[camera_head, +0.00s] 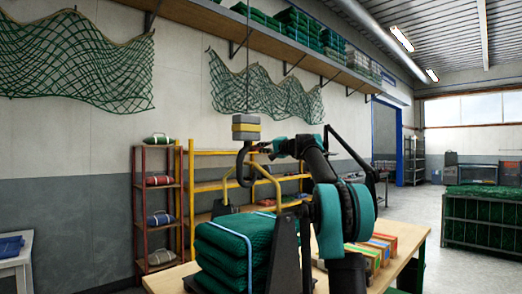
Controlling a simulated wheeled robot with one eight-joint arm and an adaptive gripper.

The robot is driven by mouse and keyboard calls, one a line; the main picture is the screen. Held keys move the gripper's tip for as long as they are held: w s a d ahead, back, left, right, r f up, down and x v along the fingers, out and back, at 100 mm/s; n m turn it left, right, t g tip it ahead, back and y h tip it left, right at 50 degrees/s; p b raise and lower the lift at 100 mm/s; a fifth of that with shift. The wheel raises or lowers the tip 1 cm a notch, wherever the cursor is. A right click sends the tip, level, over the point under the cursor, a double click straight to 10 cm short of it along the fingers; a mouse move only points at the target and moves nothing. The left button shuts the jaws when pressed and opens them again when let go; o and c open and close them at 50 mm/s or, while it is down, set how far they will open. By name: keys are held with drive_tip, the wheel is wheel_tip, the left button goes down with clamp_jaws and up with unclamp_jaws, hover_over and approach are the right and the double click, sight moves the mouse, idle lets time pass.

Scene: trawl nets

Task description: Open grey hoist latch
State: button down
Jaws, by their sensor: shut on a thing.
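The hoist block (246,126), yellow and grey, hangs on a thin cable in the middle of the view. A dark grey hook (240,166) hangs under it. My gripper (261,148) reaches in from the right at the height of the hook's upper part, just below the block. It is shut on a small part at the hook's right side, which appears to be the grey hoist latch. The latch is too small and too much covered by the gripper to show its angle. Green folded nets (236,250), tied with a blue strap, are stacked on the table below the hook.
A wooden table (412,240) carries the nets and several coloured blocks (378,248) at right. A yellow rack (210,157) and a red-brown shelf (153,190) stand behind, against the wall. A netting cage (482,219) stands at far right, with open floor before it.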

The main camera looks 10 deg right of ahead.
idle(0.3)
drive_tip(key=c, duration=1.9)
unclamp_jaws()
drive_tip(key=v, duration=1.2)
